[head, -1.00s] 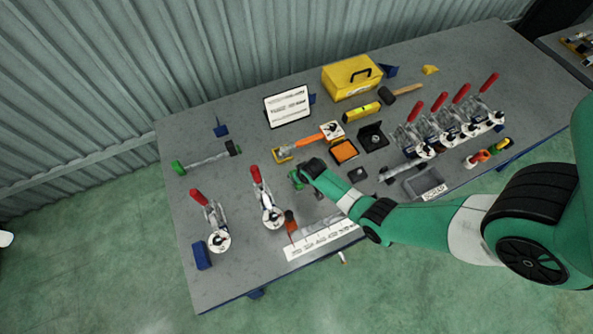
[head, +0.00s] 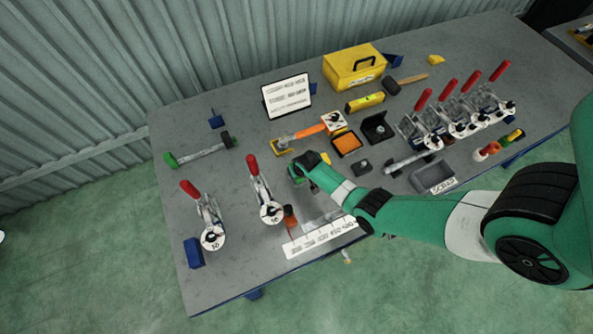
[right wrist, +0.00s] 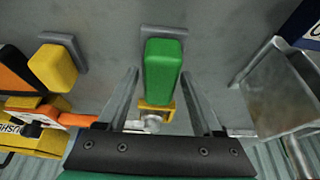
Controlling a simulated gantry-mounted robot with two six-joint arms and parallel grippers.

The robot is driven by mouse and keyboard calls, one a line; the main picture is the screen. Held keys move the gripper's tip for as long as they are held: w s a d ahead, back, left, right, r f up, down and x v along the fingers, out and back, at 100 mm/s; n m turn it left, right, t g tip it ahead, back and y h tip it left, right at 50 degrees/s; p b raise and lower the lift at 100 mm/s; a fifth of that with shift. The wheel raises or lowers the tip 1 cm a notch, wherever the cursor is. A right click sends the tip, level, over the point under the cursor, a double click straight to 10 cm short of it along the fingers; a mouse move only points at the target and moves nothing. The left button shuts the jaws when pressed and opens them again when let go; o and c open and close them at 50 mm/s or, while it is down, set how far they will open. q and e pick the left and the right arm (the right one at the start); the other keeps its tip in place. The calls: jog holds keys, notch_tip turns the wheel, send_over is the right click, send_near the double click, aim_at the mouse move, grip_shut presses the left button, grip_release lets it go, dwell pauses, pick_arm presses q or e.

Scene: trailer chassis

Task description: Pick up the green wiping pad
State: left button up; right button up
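The green wiping pad (right wrist: 162,72) is an upright green block in the middle of the right wrist view, with a grey edge behind it. My right gripper (right wrist: 160,82) is open, with one finger on each side of the pad. Gaps show between the pad and both fingers. In the head view my right gripper (head: 304,180) is low over the middle of the table, and my wrist hides most of the pad's spot. My left gripper is not in view.
A yellow block (right wrist: 54,68) stands left of the pad in the wrist view. An orange-handled tool (head: 308,131) lies behind my gripper. A red-handled clamp (head: 262,190) stands to its left, and a labelled white strip (head: 320,238) lies in front.

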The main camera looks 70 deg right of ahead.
grip_shut()
jog(key=shift+r+p, duration=0.4)
jog(key=r+p, duration=0.4)
jog(key=shift+s+a, duration=0.15)
jog(key=shift+a, duration=0.05)
jog(key=s+a+r+p, duration=0.8)
jog(key=a+p, duration=0.2)
jog(key=p, duration=0.1)
jog(key=shift+s+a+p, duration=0.15)
jog(key=shift+a+p, duration=0.15)
jog(key=shift+p, duration=0.05)
jog(key=shift+r, duration=0.1)
